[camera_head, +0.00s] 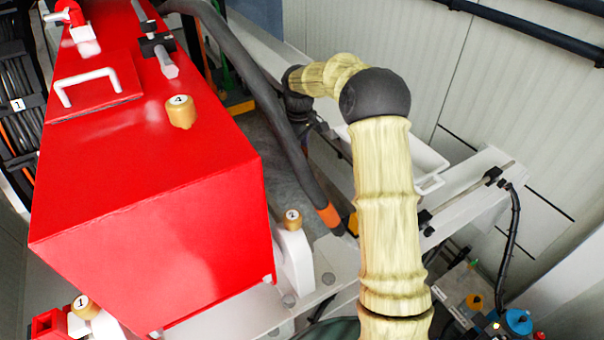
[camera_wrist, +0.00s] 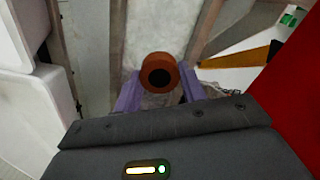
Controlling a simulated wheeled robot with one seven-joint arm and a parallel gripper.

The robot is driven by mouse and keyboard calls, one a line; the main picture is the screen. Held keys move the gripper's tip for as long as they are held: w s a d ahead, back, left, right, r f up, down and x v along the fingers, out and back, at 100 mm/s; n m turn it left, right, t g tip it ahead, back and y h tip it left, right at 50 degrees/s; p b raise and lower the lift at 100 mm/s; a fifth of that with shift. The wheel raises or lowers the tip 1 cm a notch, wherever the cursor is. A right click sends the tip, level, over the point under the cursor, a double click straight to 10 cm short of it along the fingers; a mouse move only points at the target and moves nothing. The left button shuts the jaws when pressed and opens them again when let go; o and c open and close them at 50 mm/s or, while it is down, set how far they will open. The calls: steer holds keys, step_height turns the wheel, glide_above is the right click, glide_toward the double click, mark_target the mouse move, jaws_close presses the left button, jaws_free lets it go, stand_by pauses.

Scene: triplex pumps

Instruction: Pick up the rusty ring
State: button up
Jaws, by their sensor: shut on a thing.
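The rusty ring (camera_wrist: 160,73) is a brown-orange, short cylinder with a dark round hole, seen in the wrist view near the middle. My gripper (camera_wrist: 160,88) has two purple fingers, one on each side of the ring, and is shut on it. The ring's open end faces the wrist camera. The gripper and the ring are hidden or too small to make out there.
A large red housing (camera_head: 150,180) fills the left of the head view, with tan numbered knobs (camera_head: 181,112) on and beside it. A dark hose (camera_head: 270,100) runs close to my arm. A white beam (camera_head: 470,195) lies at right. In the wrist view, white blocks (camera_wrist: 30,110) stand at left.

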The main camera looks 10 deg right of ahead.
step_height(320, 180, up, 7)
steer(key=shift+w+r+b, duration=0.1)
steer(key=shift+r+b, duration=0.1)
steer(key=shift+b, duration=0.3)
steer(key=shift+a+r, duration=0.1)
steer(key=shift+r, duration=0.45)
